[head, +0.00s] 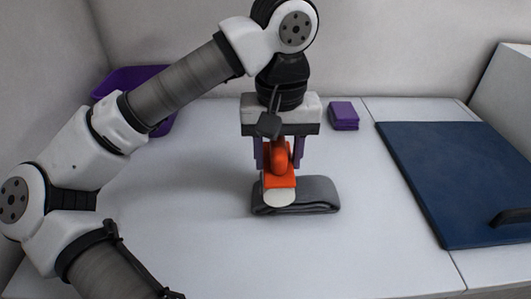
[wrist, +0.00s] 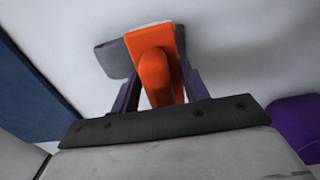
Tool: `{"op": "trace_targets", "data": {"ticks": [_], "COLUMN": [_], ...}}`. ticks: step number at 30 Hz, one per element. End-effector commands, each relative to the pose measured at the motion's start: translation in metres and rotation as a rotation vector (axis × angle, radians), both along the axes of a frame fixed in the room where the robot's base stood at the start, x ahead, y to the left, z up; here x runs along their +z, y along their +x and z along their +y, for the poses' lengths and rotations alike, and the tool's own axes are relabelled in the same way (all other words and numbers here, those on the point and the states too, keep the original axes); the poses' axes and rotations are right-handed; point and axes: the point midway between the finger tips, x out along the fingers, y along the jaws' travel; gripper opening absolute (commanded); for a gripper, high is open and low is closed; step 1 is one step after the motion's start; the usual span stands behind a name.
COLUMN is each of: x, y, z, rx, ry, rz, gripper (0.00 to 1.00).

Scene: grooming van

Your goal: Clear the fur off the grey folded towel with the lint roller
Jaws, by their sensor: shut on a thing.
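The grey folded towel (head: 318,194) lies flat on the white worktop in the middle of the head view. In the wrist view the towel (wrist: 113,60) shows partly behind the roller. My gripper (head: 281,160) points down over the towel and is shut on the orange handle of the lint roller (head: 281,180). The roller's white cylinder (head: 279,198) is at the towel's left part and appears to touch it, though the exact contact is hard to tell. The wrist view shows the orange lint roller (wrist: 156,70) between my purple fingers. I cannot make out any fur on the towel.
A purple folded cloth or block (head: 343,116) lies behind and right of the towel. A dark blue mat (head: 455,180) with a black handle-like part covers the right side. A purple bin (head: 128,82) stands at the back left, partly behind my arm. Worktop around the towel is clear.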

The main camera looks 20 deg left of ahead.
Motion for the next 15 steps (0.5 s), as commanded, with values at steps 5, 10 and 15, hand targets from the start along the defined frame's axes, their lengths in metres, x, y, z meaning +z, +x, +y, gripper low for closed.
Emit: {"op": "trace_targets", "data": {"ticks": [5, 10, 15], "x": [0.000, -0.001, -0.002], "y": [0.002, 0.006, 0.010], "z": [-0.005, -0.017, -0.031], "rx": [0.000, -0.002, -0.001], "ry": [0.000, 0.000, -0.001], "rz": [0.000, 0.000, 0.000], "gripper": [0.27, 0.27, 0.27]}}
